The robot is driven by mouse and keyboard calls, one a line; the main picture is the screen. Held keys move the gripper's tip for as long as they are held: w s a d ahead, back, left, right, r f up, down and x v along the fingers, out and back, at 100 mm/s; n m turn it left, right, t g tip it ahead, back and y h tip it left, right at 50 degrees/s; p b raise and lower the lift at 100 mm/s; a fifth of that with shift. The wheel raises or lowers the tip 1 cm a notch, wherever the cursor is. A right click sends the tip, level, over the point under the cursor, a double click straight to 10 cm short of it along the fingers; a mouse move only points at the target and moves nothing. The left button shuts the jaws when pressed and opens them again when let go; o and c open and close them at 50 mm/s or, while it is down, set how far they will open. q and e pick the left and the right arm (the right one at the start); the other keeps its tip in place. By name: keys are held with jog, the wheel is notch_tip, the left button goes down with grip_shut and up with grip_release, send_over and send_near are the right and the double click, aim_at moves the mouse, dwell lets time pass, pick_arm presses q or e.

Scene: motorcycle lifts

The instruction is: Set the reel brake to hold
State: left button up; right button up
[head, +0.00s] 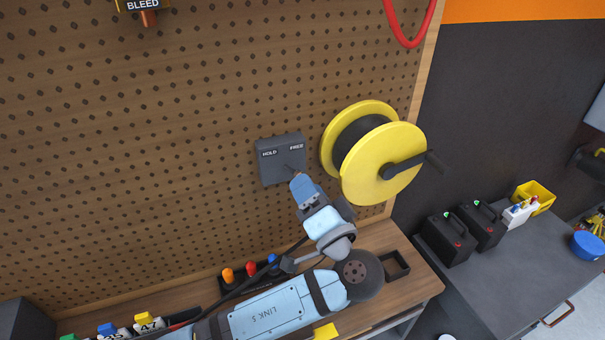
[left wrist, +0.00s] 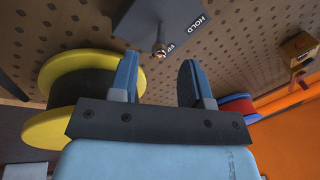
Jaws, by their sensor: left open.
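The reel brake is a grey box (head: 281,171) on the pegboard, marked HOLD on the left and FREE on the right in the head view. Its small lever (left wrist: 160,36) sticks out from the box, with a brassy tip that partly covers the FREE label in the left wrist view. My left gripper (head: 297,180) is just below and in front of the box. In the left wrist view its blue fingers (left wrist: 158,62) are open, and the lever tip shows in the gap between them, seemingly not gripped. The yellow reel (head: 382,165) is right of the box.
The reel's dark crank handle (head: 405,166) juts out right of my gripper. A wooden bench (head: 405,300) below holds an open dark tray (head: 396,266) and colored-handled tools (head: 250,270). Black batteries (head: 450,238) stand on the grey cabinet at right. The pegboard left of the box is clear.

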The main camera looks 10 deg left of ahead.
aim_at(293, 172)
pick_arm(q)
jog(key=shift+x, duration=1.25)
grip_shut()
